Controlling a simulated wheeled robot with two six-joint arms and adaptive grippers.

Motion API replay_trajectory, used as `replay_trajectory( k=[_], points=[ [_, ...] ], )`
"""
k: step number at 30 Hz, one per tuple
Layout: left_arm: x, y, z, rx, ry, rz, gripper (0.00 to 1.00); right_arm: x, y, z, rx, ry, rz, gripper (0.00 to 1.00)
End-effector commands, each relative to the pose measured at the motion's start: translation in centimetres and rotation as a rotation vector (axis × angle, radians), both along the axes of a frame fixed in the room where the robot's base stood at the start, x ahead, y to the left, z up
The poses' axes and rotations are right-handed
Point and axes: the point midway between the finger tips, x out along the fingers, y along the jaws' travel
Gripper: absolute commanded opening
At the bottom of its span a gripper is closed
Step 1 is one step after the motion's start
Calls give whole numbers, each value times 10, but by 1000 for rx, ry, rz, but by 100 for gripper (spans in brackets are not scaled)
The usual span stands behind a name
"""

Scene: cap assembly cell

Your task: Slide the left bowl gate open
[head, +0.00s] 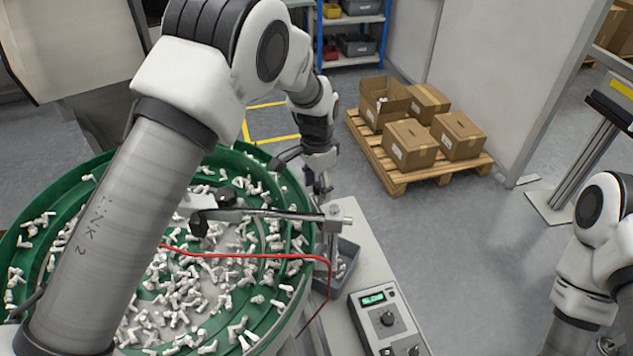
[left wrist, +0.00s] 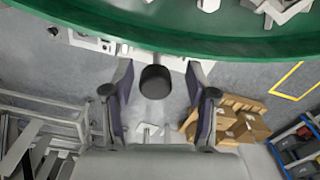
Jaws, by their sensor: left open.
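The green feeder bowl (head: 283,190), full of small white parts, stands at the left of the head view. Its green rim (left wrist: 190,38) crosses the top of the left wrist view. A black round knob (left wrist: 155,82), probably the gate's handle, sticks out below the rim. My left gripper (left wrist: 158,76) is open, with one finger on each side of the knob and a visible gap to each. In the head view my left gripper (head: 320,184) is small, beside the bowl's far right rim. The gate plate itself I cannot make out. My right gripper is out of view.
A metal bar (head: 270,213) and a red cable (head: 250,256) cross the bowl's right side. A grey bin (head: 346,258) and a control box (head: 388,322) sit right of the bowl. A pallet with boxes (head: 410,145) stands behind; the floor between is clear.

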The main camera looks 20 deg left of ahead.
Motion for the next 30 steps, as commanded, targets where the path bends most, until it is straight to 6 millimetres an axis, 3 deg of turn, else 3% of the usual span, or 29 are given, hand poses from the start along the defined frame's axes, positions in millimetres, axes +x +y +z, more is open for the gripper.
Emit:
replay_trajectory(
  k=[7,12,17,24,30],
  points=[
    [0,0,-3,0,-1,0,57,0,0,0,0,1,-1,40],
    [0,0,-3,0,-1,0,0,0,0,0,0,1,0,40],
    [0,0,-2,1,-1,0,0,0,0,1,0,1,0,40],
    [0,0,29,1,-1,-1,0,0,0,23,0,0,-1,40],
    [0,0,28,1,-1,0,0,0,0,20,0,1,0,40]
  ],
)
